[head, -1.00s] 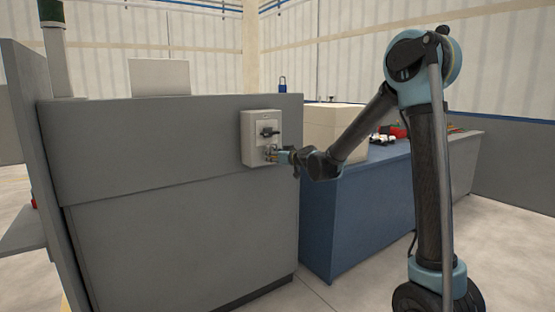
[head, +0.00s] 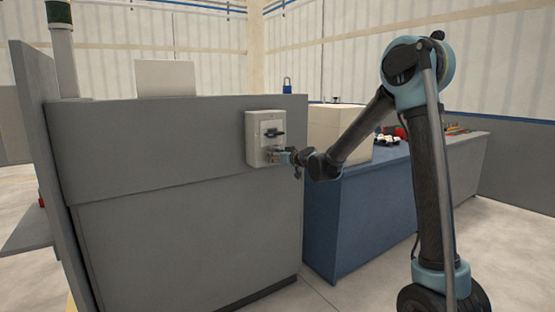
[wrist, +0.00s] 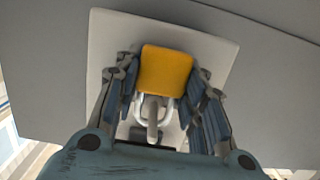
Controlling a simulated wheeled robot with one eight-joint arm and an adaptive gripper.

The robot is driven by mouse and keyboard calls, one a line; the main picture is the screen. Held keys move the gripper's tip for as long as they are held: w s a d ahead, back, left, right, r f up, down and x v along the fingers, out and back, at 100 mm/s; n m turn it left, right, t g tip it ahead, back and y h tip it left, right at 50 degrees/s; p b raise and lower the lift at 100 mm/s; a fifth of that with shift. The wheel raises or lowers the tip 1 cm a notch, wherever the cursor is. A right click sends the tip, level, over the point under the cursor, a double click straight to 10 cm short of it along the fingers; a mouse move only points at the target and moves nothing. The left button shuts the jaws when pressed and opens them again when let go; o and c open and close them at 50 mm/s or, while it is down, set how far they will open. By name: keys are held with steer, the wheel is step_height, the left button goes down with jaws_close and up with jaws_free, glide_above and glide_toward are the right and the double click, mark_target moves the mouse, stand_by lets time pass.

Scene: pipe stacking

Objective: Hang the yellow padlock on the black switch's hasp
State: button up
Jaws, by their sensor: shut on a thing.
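The yellow padlock (wrist: 166,72) is between the fingers of my gripper (wrist: 165,85), which is shut on it. Its grey shackle shows below the body in the wrist view, around or beside a grey tab; I cannot tell which. The black switch (head: 272,132) sits on a light grey box (head: 254,124) on the front of the grey cabinet. In the head view my gripper (head: 277,156) is at the lower part of this box, just below the black handle. The hasp is too small to make out there, and the padlock is mostly hidden by the fingers.
The grey cabinet (head: 180,225) fills the left and middle. A blue bench (head: 350,225) with a beige box (head: 335,128) and several small items is at the right. Open floor lies in front.

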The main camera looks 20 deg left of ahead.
steer(key=shift+a, duration=0.15)
steer(key=o, duration=1.2)
steer(key=shift+w+a+f, duration=0.1)
steer(key=s+d+g+h, duration=0.1)
steer(key=s+d, duration=0.5)
steer(key=d, duration=0.4)
steer(key=s+d+g+h, duration=0.1)
steer(key=s+d, duration=0.6)
steer(key=d, duration=0.2)
steer(key=s+d+f+m+g+h, duration=0.2)
steer(key=s+d+f, duration=0.4)
steer(key=s+d, duration=0.4)
steer(key=s+d+f+m+g+h, duration=0.2)
steer(key=s+d+f+m+h, duration=0.2)
steer(key=s+d, duration=0.6)
steer(key=s+d+f+m+g+h, duration=0.2)
steer(key=s+d+f, duration=0.6)
steer(key=d, duration=0.7)
steer(key=shift+s+f+m+h, duration=0.25)
steer(key=shift+s+m+h, duration=0.7)
steer(key=shift+h, duration=0.35)
